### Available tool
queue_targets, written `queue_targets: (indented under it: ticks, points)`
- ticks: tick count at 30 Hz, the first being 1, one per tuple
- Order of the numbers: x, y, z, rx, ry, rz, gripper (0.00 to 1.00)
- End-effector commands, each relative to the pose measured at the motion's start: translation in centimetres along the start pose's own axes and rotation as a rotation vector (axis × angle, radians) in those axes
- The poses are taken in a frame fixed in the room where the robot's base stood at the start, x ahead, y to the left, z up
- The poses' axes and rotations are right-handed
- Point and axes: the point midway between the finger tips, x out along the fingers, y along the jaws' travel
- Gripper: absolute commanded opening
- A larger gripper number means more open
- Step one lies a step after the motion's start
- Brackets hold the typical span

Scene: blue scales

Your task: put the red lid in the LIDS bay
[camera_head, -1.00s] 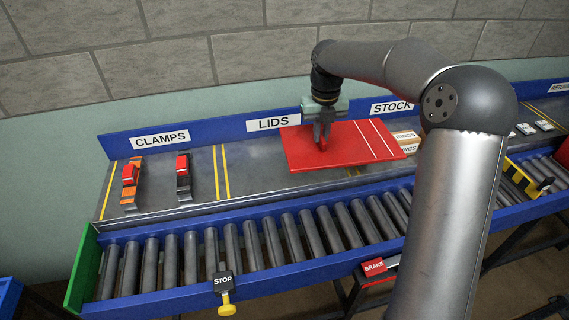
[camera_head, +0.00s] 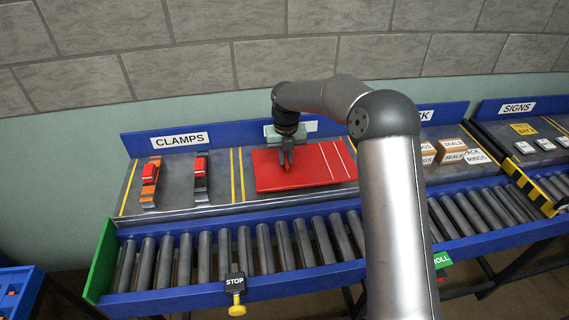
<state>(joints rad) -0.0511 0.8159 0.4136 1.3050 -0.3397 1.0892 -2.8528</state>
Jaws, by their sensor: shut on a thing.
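The red lid (camera_head: 318,172) is a flat red panel with white lines near its right end. My gripper (camera_head: 287,166) is shut on the small red handle on its top, left of its middle. The lid lies level over the LIDS bay (camera_head: 247,194), just right of the double yellow line. I cannot tell whether its underside touches the grey shelf. The LIDS sign (camera_head: 309,127) is mostly hidden behind my gripper. The bay's right boundary is hidden by the lid and my arm.
The CLAMPS bay (camera_head: 176,185) at left holds an orange clamp (camera_head: 150,185) and a dark clamp (camera_head: 201,181), both with red parts. Brown boxes (camera_head: 452,150) stand in the STOCK bay at right. A roller conveyor (camera_head: 205,257) runs in front, with a STOP sign (camera_head: 235,282).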

Motion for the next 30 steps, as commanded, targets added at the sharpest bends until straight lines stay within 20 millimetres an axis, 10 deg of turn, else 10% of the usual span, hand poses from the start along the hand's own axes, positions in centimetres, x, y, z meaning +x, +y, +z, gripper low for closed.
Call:
queue_targets:
  ticks: [18, 21, 30]
  points:
    - [3.9, 0.4, 0.2, -0.001, 0.0, 0.001, 0.0]
    - [3.9, 0.5, 0.2, -0.001, 0.0, 0.0, 0.33]
    - [3.7, 0.4, 0.2, -0.001, 0.0, 0.0, 0.33]
